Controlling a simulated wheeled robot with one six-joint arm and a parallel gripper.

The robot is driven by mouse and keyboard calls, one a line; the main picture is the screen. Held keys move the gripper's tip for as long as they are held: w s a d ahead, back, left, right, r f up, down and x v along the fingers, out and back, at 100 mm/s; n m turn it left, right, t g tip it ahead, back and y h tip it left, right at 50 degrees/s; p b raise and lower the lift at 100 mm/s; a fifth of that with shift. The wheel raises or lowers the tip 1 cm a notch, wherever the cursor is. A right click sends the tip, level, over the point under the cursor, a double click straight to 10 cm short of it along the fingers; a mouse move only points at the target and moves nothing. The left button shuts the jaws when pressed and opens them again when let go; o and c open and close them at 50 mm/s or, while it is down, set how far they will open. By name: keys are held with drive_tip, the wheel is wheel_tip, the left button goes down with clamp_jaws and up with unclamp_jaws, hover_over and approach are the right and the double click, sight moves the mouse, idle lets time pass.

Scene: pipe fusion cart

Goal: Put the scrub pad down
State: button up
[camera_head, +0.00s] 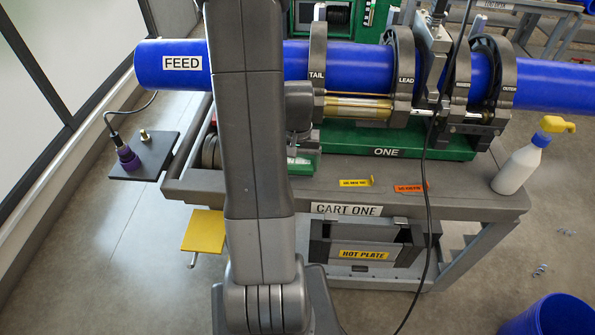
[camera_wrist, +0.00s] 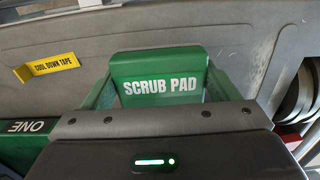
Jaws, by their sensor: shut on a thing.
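The scrub pad (camera_wrist: 157,62) is a green block with a white SCRUB PAD label, in the middle of the wrist view. My gripper (camera_wrist: 160,88) is shut on it, with a green finger along each side. The pad is over the grey top of cart one (camera_wrist: 258,42). I cannot tell whether its underside touches that surface. In the head view my arm hides most of this spot, and only some green shows beside the arm near the front of the cart (camera_head: 470,203).
A yellow cool down tape label (camera_wrist: 47,68) and an orange label (camera_head: 411,188) lie along the cart's front. The green machine base marked ONE (camera_head: 440,143) carries the blue pipe (camera_head: 355,62) behind. A spray bottle (camera_head: 521,166) stands at the right corner.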

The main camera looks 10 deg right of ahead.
sight(298, 180)
drive_tip(key=shift+f, duration=2.1)
drive_tip(key=shift+f, duration=0.15)
drive_tip(key=o, duration=1)
wheel_tip(298, 180, up, 12)
drive_tip(key=shift+r, duration=0.2)
